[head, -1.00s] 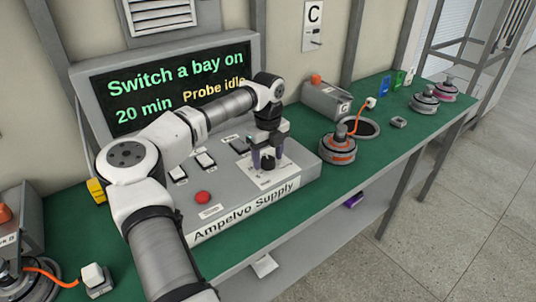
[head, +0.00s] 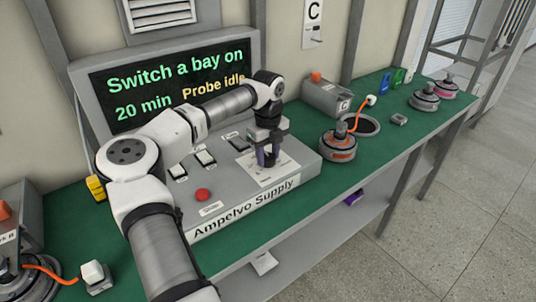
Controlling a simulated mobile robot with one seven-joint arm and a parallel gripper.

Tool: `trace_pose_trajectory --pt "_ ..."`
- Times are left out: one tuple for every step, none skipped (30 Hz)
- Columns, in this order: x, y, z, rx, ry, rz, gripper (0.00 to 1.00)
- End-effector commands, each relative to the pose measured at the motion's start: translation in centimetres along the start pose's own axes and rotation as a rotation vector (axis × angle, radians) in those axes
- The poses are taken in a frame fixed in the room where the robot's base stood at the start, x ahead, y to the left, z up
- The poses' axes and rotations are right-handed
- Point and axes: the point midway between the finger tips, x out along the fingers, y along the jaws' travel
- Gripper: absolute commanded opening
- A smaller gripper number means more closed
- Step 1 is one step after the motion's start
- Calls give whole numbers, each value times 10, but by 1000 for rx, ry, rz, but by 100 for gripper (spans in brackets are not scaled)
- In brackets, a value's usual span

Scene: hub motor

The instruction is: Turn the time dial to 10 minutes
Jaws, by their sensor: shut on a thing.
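The grey Ampelvo Supply console (head: 215,215) stands on the green bench. Its time dial (head: 269,161) is a dark knob on the white scale plate (head: 262,176) at the console's right end. My gripper (head: 267,158) points down over the plate, shut on the dial. The fingers hide much of the dial, so I cannot read its pointer. The screen (head: 170,85) behind reads "Switch a bay on", "20 min" and "Probe idle".
Several switches (head: 205,158) and a red button (head: 202,195) lie left of the dial. A hub motor (head: 338,146) with an orange cable stands to the right, near a grey box marked C (head: 327,97). More motors (head: 424,100) stand farther right.

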Motion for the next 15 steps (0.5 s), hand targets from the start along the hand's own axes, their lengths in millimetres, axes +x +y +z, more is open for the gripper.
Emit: trace_pose_trajectory --pt "1 0 0 -21 -1 -1 16" --pt "1 0 0 -36 -2 -1 16" --pt "1 0 1 -59 -3 -1 16" --pt "1 0 1 -79 -3 -1 16" --pt "1 0 1 -99 -3 -1 16" --pt "2 0 1 -129 -3 -1 16" --pt "2 0 1 -154 -2 -2 16" --pt "2 0 1 -180 -3 -2 16" --pt "2 0 1 -215 -4 -2 16" --pt "2 0 1 -243 -4 -2 16" --pt "2 0 1 -270 -4 -2 16" --pt "2 0 1 -309 -3 -2 16" --pt "2 0 1 -337 -4 -2 16" --pt "2 0 1 -366 -5 -2 16" --pt "2 0 1 -404 -5 -2 16"
